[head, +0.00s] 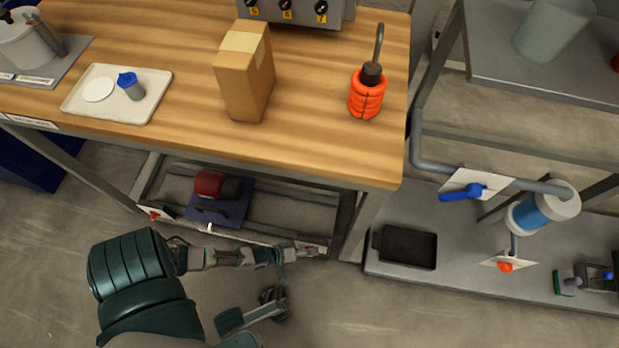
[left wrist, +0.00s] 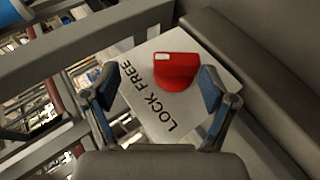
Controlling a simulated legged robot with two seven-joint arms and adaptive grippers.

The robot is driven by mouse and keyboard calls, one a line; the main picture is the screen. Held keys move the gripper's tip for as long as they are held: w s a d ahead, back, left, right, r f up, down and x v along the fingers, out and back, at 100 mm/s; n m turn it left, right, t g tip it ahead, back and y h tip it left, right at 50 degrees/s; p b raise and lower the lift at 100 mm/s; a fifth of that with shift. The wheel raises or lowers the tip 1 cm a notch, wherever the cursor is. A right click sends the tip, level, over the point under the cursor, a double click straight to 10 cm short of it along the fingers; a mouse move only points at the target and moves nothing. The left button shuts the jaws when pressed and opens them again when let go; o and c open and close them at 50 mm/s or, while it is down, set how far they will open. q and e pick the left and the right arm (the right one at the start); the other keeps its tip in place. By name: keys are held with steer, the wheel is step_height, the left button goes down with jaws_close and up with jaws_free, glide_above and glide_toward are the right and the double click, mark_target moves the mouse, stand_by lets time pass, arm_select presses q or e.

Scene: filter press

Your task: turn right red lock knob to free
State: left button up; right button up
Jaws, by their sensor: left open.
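The right red lock knob (left wrist: 176,72) sits on a pale plate (left wrist: 165,112) lettered LOCK and FREE in the left wrist view. Its white mark lies at its upper left, near the FREE side of the plate. My left gripper (left wrist: 161,80) is open, with one finger on each side of the knob and visible gaps between. In the head view the right plate (head: 318,250) is on the low rail under the bench, with my left gripper (head: 288,251) at it.
A second red knob (head: 154,214) is at the rail's left end. A red motor-like unit (head: 210,185) sits under the bench (head: 330,150). The bench leg stands just right of the right plate. A black tray (head: 408,247) lies on the grey platform at right.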

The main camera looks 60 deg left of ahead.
mark_target(309, 248)
arm_select(q)
steer(key=r, duration=0.6)
steer(key=shift+w+d+r, duration=0.15)
steer(key=shift+w+r, duration=0.25)
